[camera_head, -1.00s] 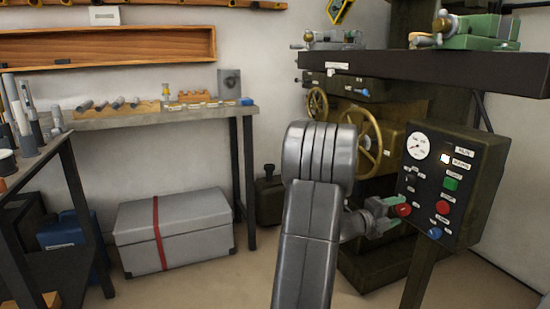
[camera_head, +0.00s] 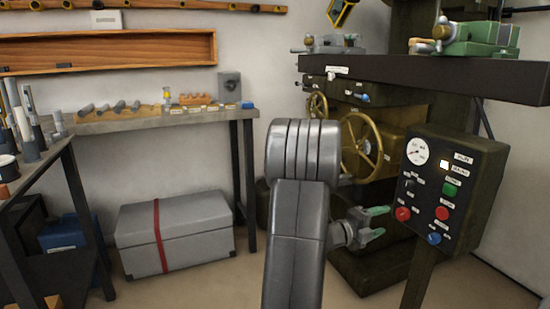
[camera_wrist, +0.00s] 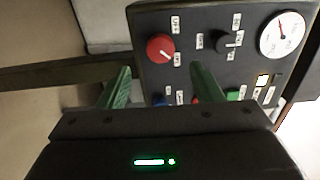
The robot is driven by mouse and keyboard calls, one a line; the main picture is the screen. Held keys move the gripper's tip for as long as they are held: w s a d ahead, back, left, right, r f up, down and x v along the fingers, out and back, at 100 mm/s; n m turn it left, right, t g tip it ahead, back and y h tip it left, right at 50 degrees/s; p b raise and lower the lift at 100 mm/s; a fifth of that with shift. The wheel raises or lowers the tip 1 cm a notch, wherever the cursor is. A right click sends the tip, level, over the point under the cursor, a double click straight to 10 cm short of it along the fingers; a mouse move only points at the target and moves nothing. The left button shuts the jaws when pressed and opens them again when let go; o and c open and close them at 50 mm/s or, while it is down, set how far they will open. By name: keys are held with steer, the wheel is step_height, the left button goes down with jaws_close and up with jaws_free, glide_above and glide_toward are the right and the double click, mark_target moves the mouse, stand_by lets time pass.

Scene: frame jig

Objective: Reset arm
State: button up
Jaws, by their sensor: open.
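My arm rises in the middle of the head view. My gripper (camera_head: 378,223), with green fingers, is open and empty, to the left of the machine's control panel (camera_head: 441,190) and apart from it. In the wrist view my gripper (camera_wrist: 160,85) has its two green fingers spread, with the panel (camera_wrist: 200,20) beyond them. The panel carries a red knob (camera_wrist: 159,47), a black knob (camera_wrist: 229,41) and a dial gauge (camera_wrist: 281,34). In the head view the red knob (camera_head: 402,214) is clear of the fingers.
A brass handwheel (camera_head: 362,146) on the green machine stands behind my arm. A dark machine table (camera_head: 430,77) juts out above. A grey box (camera_head: 190,232) with a red strap is under the workbench (camera_head: 160,120) at left. Floor shows between box and machine.

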mark_target(400, 215)
steer(key=p+v, duration=0.1)
steer(key=v, duration=0.6)
steer(key=b+x, duration=0.3)
steer(key=x, duration=1.1)
steer(key=shift+s+f, duration=0.1)
steer(key=shift+r+n+p, duration=0.25)
steer(key=shift+n+p, duration=0.05)
steer(key=shift+n, duration=0.1)
steer(key=shift+a+r+n+p, duration=0.1)
steer(key=shift+r+n+p, duration=0.05)
steer(key=shift+n+p, duration=0.7)
steer(key=n+p, duration=0.5)
steer(key=shift+n+p, duration=0.25)
steer(key=shift+p, duration=0.15)
steer(key=n+p, duration=0.6)
steer(key=p, duration=0.2)
steer(key=n+p, duration=0.2)
steer(key=p, duration=0.1)
steer(key=shift+n, duration=0.4)
steer(key=shift+n+p, duration=0.5)
steer(key=shift+p, duration=0.35)
